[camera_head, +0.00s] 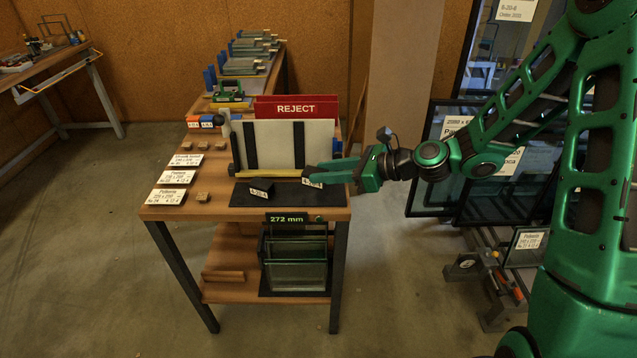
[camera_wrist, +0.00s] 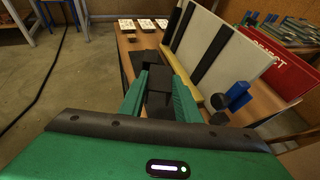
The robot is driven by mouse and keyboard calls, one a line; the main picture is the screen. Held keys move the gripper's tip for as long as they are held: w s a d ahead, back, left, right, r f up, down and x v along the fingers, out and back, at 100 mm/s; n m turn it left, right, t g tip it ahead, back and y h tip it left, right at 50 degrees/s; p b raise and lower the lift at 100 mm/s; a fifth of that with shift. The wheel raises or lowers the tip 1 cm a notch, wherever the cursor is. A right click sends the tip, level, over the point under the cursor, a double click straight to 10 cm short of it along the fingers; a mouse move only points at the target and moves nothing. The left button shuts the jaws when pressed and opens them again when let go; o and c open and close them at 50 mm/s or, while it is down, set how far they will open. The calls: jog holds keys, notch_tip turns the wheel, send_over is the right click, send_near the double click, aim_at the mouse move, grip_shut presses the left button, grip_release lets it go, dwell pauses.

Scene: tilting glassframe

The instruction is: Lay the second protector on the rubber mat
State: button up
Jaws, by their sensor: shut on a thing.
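A black rubber mat (camera_head: 287,198) lies flat at the front of the workbench. One dark protector (camera_head: 262,189) with a white label rests on its left part. My gripper (camera_head: 318,173) reaches in from the right and is shut on a second dark labelled protector (camera_head: 311,181) over the mat's right part. In the wrist view the held protector (camera_wrist: 159,101) sits between the green fingers, and the other protector (camera_wrist: 152,58) is just beyond. I cannot tell whether the held protector touches the mat.
A pale panel with black strips (camera_head: 275,145) stands upright behind the mat, with a yellow strip (camera_head: 270,174) at its foot. A red REJECT box (camera_head: 296,106) is behind it. Labelled cards (camera_head: 172,178) and small wooden blocks lie left. Glass panes (camera_head: 297,275) stand on the lower shelf.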

jog(key=w, duration=0.1)
jog(key=w+f, duration=0.2)
jog(key=shift+w+a+f, duration=0.1)
jog(key=shift+w+a, duration=0.15)
jog(key=shift+a, duration=0.05)
jog(key=shift+f, duration=1.95)
jog(key=shift+f, duration=0.15)
jog(key=o, duration=1)
jog(key=shift+d+r, duration=0.15)
jog(key=shift+r, duration=0.05)
jog(key=v, duration=1.1)
jog(key=shift+s+d+r, duration=0.1)
jog(key=shift+s+d, duration=0.15)
jog(key=shift+d, duration=0.05)
jog(key=shift+s, duration=0.1)
